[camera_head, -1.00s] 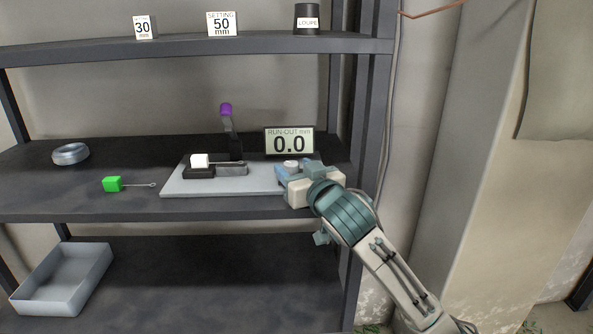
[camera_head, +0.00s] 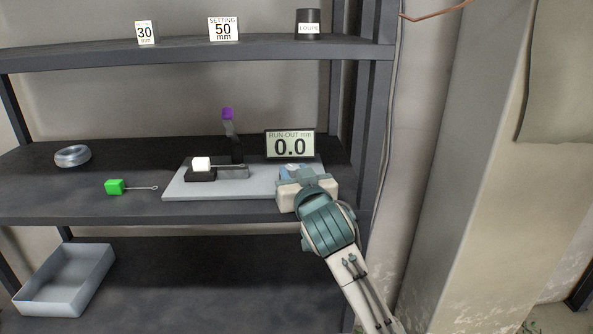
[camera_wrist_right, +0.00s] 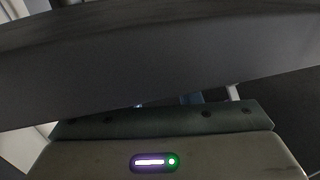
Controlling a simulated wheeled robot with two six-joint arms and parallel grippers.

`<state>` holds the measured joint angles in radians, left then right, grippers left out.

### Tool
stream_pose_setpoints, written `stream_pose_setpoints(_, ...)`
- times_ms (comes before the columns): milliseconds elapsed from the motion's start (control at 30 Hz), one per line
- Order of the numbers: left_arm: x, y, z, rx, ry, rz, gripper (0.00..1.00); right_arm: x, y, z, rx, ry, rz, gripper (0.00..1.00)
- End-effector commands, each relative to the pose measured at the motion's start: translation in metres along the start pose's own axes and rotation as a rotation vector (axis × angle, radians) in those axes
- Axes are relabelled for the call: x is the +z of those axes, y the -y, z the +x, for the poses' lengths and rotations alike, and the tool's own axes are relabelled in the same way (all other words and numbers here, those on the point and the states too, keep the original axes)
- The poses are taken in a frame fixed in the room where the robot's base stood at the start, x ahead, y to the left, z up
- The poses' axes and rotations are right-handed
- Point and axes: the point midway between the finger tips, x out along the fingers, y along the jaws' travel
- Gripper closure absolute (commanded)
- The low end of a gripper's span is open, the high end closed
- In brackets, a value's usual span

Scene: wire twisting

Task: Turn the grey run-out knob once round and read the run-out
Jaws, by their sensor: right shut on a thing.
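The run-out display (camera_head: 290,145) stands at the back right of the middle shelf and reads 0.0 mm. In front of it lies the light grey base plate (camera_head: 225,188). It carries a dark block with a white piece (camera_head: 201,164) on it and a thin rod running right to a grey block (camera_head: 233,172). My right gripper (camera_head: 292,172) is at the plate's right end, shut on the grey run-out knob, which it almost wholly hides. The right wrist view shows mostly a dark surface close by and does not show the knob clearly. My left gripper is not in view.
A green block with a looped wire (camera_head: 115,187) and a wire coil (camera_head: 73,156) lie at left. A grey tray (camera_head: 65,280) is below. Setting cards (camera_head: 223,29) and a loupe (camera_head: 308,24) are above. A shelf post (camera_head: 370,130) stands at right.

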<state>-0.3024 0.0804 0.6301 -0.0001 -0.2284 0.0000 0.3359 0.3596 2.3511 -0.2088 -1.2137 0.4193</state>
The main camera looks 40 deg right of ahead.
Motion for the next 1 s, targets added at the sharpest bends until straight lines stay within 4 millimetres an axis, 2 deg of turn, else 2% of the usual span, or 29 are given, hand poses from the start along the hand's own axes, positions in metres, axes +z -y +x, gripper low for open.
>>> stream_pose_setpoints(367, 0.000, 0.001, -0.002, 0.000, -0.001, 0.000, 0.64, 0.002, 0.008, 0.001, 0.247, 0.006, 0.007, 0.92)
stream_pose_setpoints(700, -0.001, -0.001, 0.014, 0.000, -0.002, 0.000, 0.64, 0.004, 0.013, 0.003, 0.479, 0.005, 0.003, 0.92)
stream_pose_setpoints(1000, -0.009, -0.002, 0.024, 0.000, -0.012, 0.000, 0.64, 0.003, 0.014, 0.005, 0.611, 0.002, 0.000, 0.92)
